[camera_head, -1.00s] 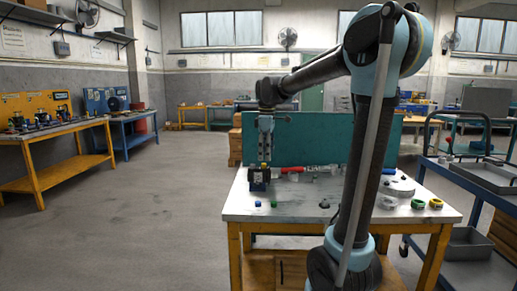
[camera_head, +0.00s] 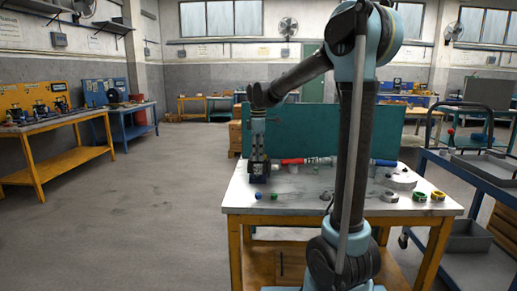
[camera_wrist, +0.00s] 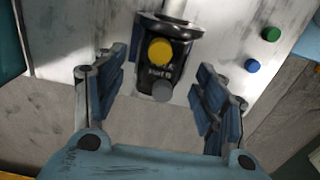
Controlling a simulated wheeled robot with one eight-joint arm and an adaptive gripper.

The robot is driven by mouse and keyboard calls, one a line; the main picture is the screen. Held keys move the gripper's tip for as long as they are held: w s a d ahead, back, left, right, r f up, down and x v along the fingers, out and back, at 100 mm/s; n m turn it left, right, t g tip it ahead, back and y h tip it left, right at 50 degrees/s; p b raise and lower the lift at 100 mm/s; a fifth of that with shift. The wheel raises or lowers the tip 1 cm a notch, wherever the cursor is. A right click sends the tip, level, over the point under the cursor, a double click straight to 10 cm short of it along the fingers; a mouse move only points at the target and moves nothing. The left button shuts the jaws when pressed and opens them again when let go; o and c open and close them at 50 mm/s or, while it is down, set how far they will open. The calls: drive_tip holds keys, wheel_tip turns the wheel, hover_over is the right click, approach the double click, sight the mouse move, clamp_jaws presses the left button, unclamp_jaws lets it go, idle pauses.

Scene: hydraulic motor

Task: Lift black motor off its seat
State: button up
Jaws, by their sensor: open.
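The black motor (camera_wrist: 150,90) has a yellow round cap and a grey round cap, with a dark flange and light shaft at its top edge in the wrist view. In the head view, the motor (camera_head: 259,178) stands at the table's left rear, partly hidden by my gripper (camera_head: 258,163). In the wrist view my gripper (camera_wrist: 162,82) is open, its blue-padded fingers on either side of the motor with visible gaps. No grip on the motor shows. The motor's seat cannot be made out.
The white-topped table (camera_head: 300,205) carries a red-handled tool (camera_head: 292,161), a green cap (camera_head: 274,195), a blue cap (camera_head: 259,195) and rings at the right. A teal panel (camera_head: 330,130) stands behind. A cart (camera_head: 470,185) is at the right. The floor at left is clear.

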sight(258, 162)
drive_tip(key=shift+f, duration=2.65)
clamp_jaws()
drive_tip(key=shift+r, duration=0.15)
drive_tip(key=shift+r, duration=1.4)
